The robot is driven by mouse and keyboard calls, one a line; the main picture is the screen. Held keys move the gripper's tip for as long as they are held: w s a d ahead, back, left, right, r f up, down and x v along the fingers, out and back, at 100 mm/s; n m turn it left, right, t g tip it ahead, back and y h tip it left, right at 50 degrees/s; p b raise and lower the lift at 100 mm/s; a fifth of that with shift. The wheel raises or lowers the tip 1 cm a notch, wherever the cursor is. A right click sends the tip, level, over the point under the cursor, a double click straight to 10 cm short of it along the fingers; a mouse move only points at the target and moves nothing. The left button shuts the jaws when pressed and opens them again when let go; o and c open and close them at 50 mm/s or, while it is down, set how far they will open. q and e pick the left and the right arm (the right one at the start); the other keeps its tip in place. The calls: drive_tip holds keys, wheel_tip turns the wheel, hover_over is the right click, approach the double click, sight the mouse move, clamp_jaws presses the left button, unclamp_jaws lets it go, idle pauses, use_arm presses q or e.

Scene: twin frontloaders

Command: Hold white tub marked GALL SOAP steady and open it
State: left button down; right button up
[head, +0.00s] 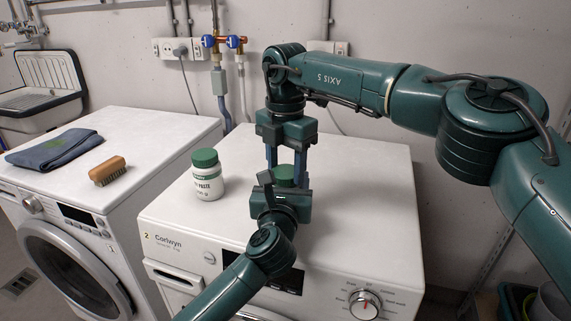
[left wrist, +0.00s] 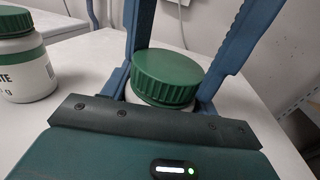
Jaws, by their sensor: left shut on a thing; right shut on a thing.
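A tub with a green screw lid (head: 284,174) stands on the right-hand washing machine. Its body is mostly hidden behind my left gripper and its label is not readable. In the left wrist view the ribbed lid (left wrist: 167,77) sits on the tub, with a little white body showing below. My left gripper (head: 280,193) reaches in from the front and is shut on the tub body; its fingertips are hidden. My right gripper (head: 286,162) comes down from above, its blue fingers on either side of the lid, shut on it.
The left machine (head: 160,133) carries a wooden brush (head: 107,170) and a folded blue cloth (head: 54,149). Taps and pipes (head: 222,42) are on the wall behind.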

drive_tip(key=n, duration=0.3)
drive_tip(key=shift+n, duration=0.3)
drive_tip(key=shift+c, duration=0.3)
drive_tip(key=n, duration=0.4)
drive_tip(key=shift+n, duration=0.3)
drive_tip(key=n, duration=0.8)
drive_tip(key=shift+n, duration=0.4)
drive_tip(key=o, duration=1)
drive_tip(key=shift+o, duration=0.4)
drive_tip(key=shift+s, duration=0.1)
